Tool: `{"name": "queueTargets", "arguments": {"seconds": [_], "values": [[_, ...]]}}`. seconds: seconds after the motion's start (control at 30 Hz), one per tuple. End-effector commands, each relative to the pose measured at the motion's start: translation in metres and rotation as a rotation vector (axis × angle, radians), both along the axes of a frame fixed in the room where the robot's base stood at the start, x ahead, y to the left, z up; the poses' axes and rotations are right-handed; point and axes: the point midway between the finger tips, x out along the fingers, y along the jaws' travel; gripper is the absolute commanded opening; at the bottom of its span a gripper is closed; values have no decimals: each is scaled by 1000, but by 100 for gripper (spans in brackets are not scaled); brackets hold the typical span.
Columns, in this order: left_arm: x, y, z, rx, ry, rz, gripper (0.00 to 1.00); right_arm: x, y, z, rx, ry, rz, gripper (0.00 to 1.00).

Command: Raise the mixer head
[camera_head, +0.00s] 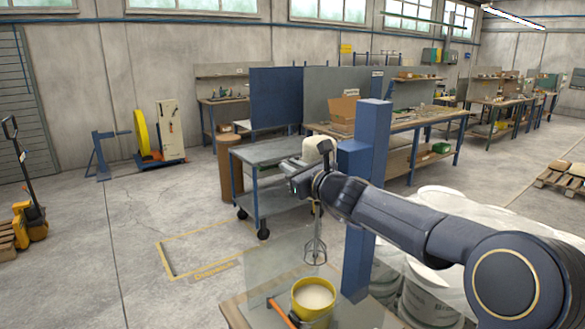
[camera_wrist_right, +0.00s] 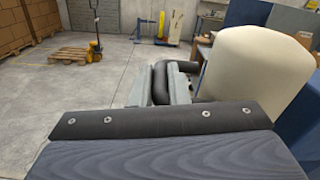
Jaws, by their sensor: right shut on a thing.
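The mixer head is a cream housing (camera_head: 318,149) on a blue column (camera_head: 358,250), partly hidden by my right arm in the head view. It also shows large at the right of the wrist view (camera_wrist_right: 255,65). The wire whisk (camera_head: 315,248) hangs down from it, its lower end above the rim of a yellow bucket (camera_head: 312,312) with pale contents. My right gripper (camera_head: 303,176) is at the head's near left side. In the wrist view its fingers (camera_wrist_right: 163,88) are shut on a dark handle (camera_wrist_right: 160,82) beside the housing. My left gripper is out of view.
The bucket stands on a low wooden-edged table (camera_head: 238,312) behind a clear panel (camera_head: 270,270), with an orange-handled tool (camera_head: 282,312) beside it. White drums (camera_head: 430,300) stand to the right. A grey cart (camera_head: 265,153) stands behind. The floor at left is largely clear.

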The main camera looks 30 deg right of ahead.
Motion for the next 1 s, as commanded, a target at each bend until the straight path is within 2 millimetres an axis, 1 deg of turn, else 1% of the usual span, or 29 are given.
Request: {"name": "queueTargets", "arguments": {"seconds": [0.03,0.17,0.2,0.33,0.37,0.67,0.77,1.0], "values": [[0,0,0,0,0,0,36,-1,0,8,-1,-15,0,0],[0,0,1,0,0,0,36,-1,0,9,-1,-17,0,0],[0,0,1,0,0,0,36,-1,0,9,-1,-17,0,17],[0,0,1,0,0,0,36,-1,0,8,-1,-14,0,34],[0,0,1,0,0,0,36,-1,0,7,-1,-13,0,36],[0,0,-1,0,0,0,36,-3,-1,5,-1,-10,-1,36],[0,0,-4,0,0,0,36,-14,-3,5,-2,-11,-3,36],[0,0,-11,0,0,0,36,-56,-6,5,-3,-12,-3,36]]}}
